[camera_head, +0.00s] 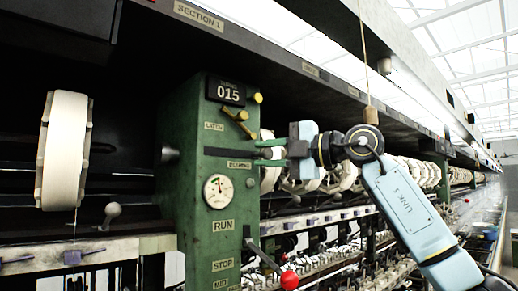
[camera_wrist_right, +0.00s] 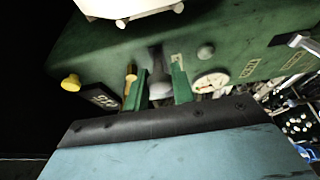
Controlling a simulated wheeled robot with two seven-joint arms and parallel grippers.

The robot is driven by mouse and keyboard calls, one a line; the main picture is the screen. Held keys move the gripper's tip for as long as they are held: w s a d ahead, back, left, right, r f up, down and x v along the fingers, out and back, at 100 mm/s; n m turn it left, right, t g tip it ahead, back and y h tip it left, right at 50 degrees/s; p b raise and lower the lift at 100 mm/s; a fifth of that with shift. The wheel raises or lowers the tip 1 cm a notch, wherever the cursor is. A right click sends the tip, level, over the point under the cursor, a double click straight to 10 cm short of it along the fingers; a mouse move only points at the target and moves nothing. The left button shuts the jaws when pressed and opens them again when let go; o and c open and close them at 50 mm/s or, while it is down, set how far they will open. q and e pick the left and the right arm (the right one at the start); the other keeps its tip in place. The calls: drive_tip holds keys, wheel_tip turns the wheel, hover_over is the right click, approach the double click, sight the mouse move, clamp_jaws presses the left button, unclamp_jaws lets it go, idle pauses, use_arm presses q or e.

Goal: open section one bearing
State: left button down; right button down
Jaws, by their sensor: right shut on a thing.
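The green section one housing (camera_head: 215,165) stands at the middle of the head view under the "SECTION 1" sign (camera_head: 198,16). A label that seems to read "BEARING" (camera_head: 240,165) is on its front, below the brass latch lever (camera_head: 235,114) and the "LATCH" label (camera_head: 213,126). My right gripper (camera_head: 257,153) is at the housing front beside the bearing label. In the wrist view its two green fingers (camera_wrist_right: 158,90) are closed around a grey handle (camera_wrist_right: 157,84), partly hidden between them. My left gripper is out of view.
A pressure gauge (camera_head: 218,191) and RUN and STOP labels sit below the gripper. A white reel (camera_head: 64,150) hangs to the left. A red-knobbed lever (camera_head: 289,280) stands low in front. A cord with a wooden toggle (camera_head: 371,115) hangs near my right wrist.

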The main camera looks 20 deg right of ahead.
drive_tip(key=c, duration=1.2)
unclamp_jaws()
drive_tip(key=shift+a, duration=0.1)
drive_tip(key=shift+c, duration=0.2)
drive_tip(key=shift+s, duration=0.1)
drive_tip(key=b+v, duration=0.2)
drive_tip(key=v, duration=0.4)
drive_tip(key=shift+s, duration=0.1)
drive_tip(key=shift+s+d, duration=0.4)
drive_tip(key=shift+d, duration=0.15)
